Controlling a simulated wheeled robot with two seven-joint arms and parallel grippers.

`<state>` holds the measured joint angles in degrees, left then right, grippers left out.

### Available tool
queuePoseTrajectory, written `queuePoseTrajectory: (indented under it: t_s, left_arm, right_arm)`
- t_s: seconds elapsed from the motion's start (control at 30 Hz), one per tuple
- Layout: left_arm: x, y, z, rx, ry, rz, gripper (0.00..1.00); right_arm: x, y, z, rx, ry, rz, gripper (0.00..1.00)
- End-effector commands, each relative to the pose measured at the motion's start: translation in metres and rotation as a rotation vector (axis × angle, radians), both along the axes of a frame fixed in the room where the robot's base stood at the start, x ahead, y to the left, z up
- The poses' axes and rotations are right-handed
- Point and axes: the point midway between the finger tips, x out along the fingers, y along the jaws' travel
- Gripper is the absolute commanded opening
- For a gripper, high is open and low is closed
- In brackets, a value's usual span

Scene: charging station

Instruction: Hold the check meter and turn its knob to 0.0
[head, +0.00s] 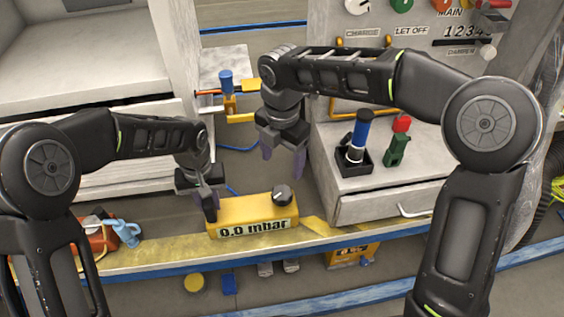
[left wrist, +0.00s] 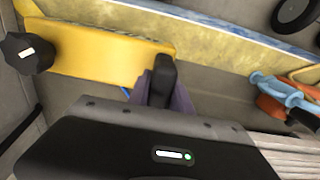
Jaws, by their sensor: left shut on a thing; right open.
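The check meter (head: 235,216) is a yellow box near the front edge, with a display reading "0.0 mbar" on its front face. Its dark round knob (head: 282,195) is on top at the right end. My left gripper (head: 210,212) is shut on the meter's left end. In the left wrist view the yellow meter (left wrist: 105,55) runs from the finger to the left, and the knob (left wrist: 27,53) shows at its far left with a white mark. My right gripper (head: 283,155) is open and empty, above and behind the knob, apart from it.
A grey cabinet top (head: 345,180) to the right bears a blue-handled tool in a black holder (head: 357,140) and a green-and-red item (head: 398,142). A light blue item (head: 127,231) and a red item lie to the left. A control panel (head: 425,30) stands behind.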

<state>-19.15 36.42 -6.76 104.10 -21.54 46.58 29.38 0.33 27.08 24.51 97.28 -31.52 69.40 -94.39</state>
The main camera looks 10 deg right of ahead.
Motion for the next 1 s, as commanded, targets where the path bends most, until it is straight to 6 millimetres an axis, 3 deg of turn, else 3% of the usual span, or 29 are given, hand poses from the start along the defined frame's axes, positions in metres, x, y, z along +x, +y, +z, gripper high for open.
queuePoseTrajectory:
  t_s: [0.07,0.1,0.4,0.77,1.0]
  left_arm:
    - [0.0,0.0,0.0,0.0,0.0,0.0,0.0]
    - [0.0,0.0,0.0,0.0,0.0,0.0,0.27]
    - [0.0,0.0,0.0,0.0,0.0,0.0,0.51]
    - [0.0,0.0,0.005,0.0,-0.001,0.0,0.51]
    - [0.001,-0.001,0.038,-0.002,-0.005,0.0,0.51]
  right_arm:
    - [0.0,0.0,0.0,0.0,0.0,0.0,0.72]
    - [0.0,0.0,0.0,0.0,0.0,0.0,0.72]
    - [0.0,0.0,-0.001,-0.001,-0.001,0.0,0.72]
    - [0.0,0.0,-0.001,-0.001,-0.001,0.0,0.72]
    - [0.0,0.0,-0.001,-0.001,-0.001,0.0,0.72]
